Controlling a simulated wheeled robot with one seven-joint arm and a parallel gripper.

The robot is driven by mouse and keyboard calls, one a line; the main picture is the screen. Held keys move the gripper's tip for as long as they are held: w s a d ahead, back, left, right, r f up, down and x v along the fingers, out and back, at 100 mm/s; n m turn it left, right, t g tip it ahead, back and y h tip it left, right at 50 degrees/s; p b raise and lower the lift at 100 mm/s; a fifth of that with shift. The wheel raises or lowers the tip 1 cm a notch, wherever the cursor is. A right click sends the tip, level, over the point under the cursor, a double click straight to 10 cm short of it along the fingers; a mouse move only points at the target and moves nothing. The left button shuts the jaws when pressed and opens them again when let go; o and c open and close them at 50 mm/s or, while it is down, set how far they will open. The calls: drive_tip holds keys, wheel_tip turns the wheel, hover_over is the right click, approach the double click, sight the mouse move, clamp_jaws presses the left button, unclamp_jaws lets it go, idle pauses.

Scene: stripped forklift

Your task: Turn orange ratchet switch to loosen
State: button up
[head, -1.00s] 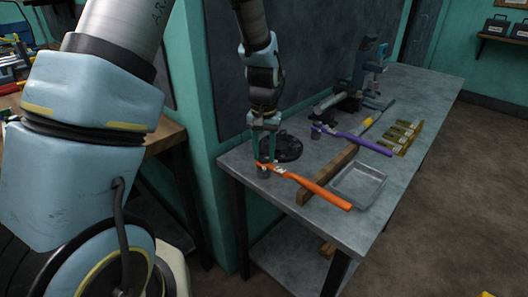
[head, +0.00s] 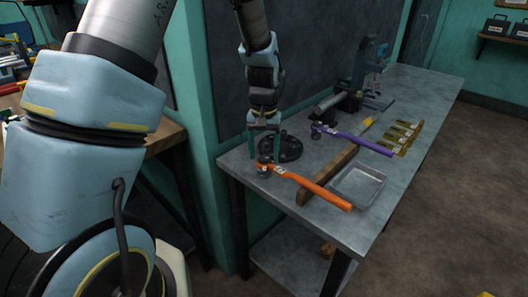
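The orange ratchet (head: 310,187) lies on the grey metal workbench. Its head (head: 264,168) is at the left end near the bench's left edge, and its handle runs toward the front right. The switch on the head is too small to make out. My gripper (head: 265,152) points down just above and behind the ratchet head. Its two teal fingers are spread apart, with nothing seen between them. I cannot tell whether a fingertip touches the head. A purple ratchet (head: 352,140) lies farther back on the bench.
A round black part (head: 284,147) lies right beside my gripper. A wooden bar (head: 326,177), a metal tray (head: 357,187), several yellowish blocks (head: 402,138) and a vise (head: 372,72) share the workbench (head: 350,229). A dark panel stands close behind the bench.

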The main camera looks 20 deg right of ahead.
sight(264, 158)
wheel_tip(264, 158, up, 11)
drive_tip(key=b, duration=0.1)
drive_tip(key=shift+b, duration=0.4)
drive_tip(key=shift+f, duration=0.1)
idle(0.4)
